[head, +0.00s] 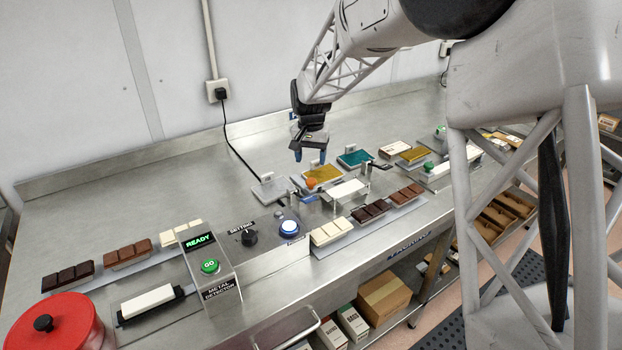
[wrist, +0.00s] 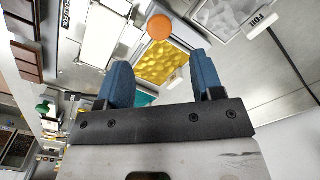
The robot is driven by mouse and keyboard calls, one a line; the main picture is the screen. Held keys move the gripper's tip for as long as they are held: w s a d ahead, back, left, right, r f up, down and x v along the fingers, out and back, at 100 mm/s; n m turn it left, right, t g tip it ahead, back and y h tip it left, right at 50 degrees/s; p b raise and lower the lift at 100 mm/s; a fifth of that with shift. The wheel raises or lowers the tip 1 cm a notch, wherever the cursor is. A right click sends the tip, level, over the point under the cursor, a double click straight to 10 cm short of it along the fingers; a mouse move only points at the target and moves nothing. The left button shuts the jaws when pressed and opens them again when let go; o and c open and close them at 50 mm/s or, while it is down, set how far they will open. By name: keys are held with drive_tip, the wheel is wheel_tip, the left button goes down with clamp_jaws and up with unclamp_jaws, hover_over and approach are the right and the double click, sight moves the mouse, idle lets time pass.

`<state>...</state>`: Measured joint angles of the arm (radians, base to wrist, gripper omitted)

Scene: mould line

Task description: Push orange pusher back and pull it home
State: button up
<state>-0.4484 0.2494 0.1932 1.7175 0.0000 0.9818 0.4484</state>
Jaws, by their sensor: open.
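The orange pusher (head: 311,183) is a round orange knob in front of a gold mould tray (head: 325,174) on the steel bench. In the wrist view the orange knob (wrist: 159,27) shows beyond my fingertips, at the edge of the gold tray (wrist: 165,66). My gripper (head: 310,157) has blue fingers and hangs above the bench, just behind and above the knob. In the wrist view its two fingers (wrist: 160,75) are spread with nothing between them. The knob's stem and slide are hard to make out.
A grey tray labelled FOIL (head: 270,192) lies left of the knob, and a white plate (head: 346,189) stands right of it. A teal tray (head: 355,158) is behind. Chocolate bars (head: 370,211) line the front edge. Open steel lies at the back left.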

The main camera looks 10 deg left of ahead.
sight(311, 180)
drive_tip(key=shift+f, duration=0.1)
drive_tip(key=shift+f, duration=3.8)
